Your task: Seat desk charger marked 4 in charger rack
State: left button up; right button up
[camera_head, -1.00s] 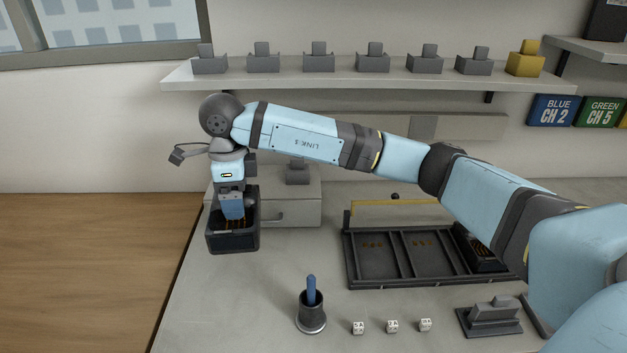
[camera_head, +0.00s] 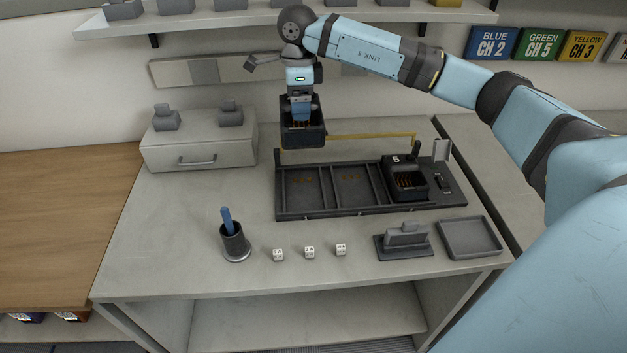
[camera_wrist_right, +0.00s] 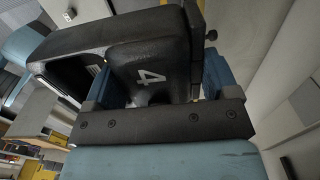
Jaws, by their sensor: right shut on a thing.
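My right gripper (camera_head: 301,108) is shut on a black desk charger (camera_head: 303,137) and holds it above the back left part of the charger rack (camera_head: 327,213). In the right wrist view the held charger (camera_wrist_right: 95,42) carries a white 4, and my fingers clasp it. The rack is a dark tray with open bays at the left and middle. A charger marked 5 (camera_head: 405,180) sits in its right bay. A yellow bar (camera_head: 375,135) runs along the back of the rack. My left gripper is not in view.
A drawer box (camera_head: 200,148) with two small grey units stands at the back left. A pen cup (camera_head: 234,244), several white dice (camera_head: 310,252), a grey stand (camera_head: 404,241) and an empty tray (camera_head: 470,238) lie in front of the rack. A shelf (camera_head: 270,17) runs above.

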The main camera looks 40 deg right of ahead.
notch_tip(320, 180, down, 15)
jog(key=shift+f, duration=0.2)
notch_tip(320, 180, down, 4)
jog(key=shift+f, duration=0.15)
jog(key=o, duration=0.7)
jog(key=shift+f+b, duration=0.2)
jog(key=shift+b, duration=0.1)
jog(key=shift+o, duration=0.7)
jog(key=shift+r, duration=0.15)
